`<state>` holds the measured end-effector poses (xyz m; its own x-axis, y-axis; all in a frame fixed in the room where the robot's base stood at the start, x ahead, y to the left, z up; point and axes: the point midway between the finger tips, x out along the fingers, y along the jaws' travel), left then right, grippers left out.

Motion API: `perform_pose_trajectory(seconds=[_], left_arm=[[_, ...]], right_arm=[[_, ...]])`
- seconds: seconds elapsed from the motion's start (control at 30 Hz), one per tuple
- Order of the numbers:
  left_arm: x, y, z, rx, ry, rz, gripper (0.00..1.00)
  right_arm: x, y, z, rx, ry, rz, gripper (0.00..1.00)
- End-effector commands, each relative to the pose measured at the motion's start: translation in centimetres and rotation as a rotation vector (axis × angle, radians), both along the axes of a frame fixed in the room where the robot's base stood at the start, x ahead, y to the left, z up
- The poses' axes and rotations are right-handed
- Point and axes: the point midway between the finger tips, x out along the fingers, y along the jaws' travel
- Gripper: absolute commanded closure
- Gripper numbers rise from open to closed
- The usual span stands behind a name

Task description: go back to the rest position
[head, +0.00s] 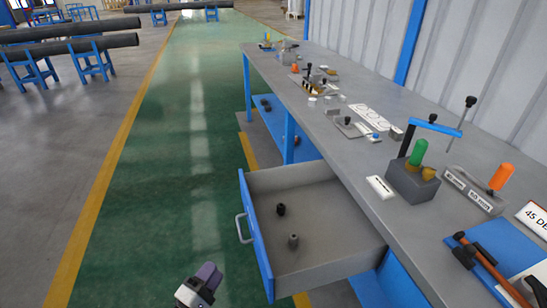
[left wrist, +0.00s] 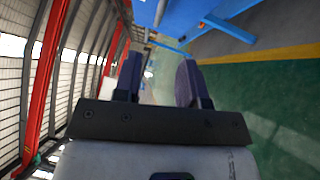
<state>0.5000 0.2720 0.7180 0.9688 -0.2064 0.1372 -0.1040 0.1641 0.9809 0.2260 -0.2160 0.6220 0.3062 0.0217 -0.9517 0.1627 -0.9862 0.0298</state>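My left gripper (head: 206,279) shows at the bottom of the head view, over the green floor and to the left of the open drawer. In the left wrist view its two fingers (left wrist: 158,78) stand apart with nothing between them. The gripper is clear of the drawer and the bench. My right gripper is in neither view.
The open drawer (head: 257,242) juts from the grey workbench (head: 335,146) and holds two small dark parts (head: 281,210). Tools, blocks and fixtures crowd the bench top. The green walkway (head: 182,150) is clear. Long dark pipes (head: 75,46) rest on blue stands at the far left.

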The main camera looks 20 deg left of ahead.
Motion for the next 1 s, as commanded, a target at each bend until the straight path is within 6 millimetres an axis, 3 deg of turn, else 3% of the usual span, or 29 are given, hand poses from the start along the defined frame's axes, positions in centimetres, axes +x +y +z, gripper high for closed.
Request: perform_pose_trajectory(seconds=[0.17,0.27,0.5,0.67,0.83,1.0], left_arm=[[0.0,-0.1,-0.1,0.07,-0.009,0.005,0.62],[-0.2,-1.3,-1.6,0.235,0.038,-0.058,0.62],[-2.8,-4.6,-6.2,0.936,0.17,-0.371,0.62],[-5.6,-4.8,-7.1,1.399,0.238,-0.568,0.62],[-9.9,-3.7,-4.8,1.746,0.374,-0.722,0.62],[-15.7,-2.8,0.4,1.879,0.571,-0.78,0.62]], right_arm=[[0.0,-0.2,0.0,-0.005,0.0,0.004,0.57],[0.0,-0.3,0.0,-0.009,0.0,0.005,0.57],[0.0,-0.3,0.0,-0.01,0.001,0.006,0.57],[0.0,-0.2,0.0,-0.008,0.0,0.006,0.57],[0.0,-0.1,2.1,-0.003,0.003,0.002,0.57],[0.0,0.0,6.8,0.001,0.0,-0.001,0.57]])
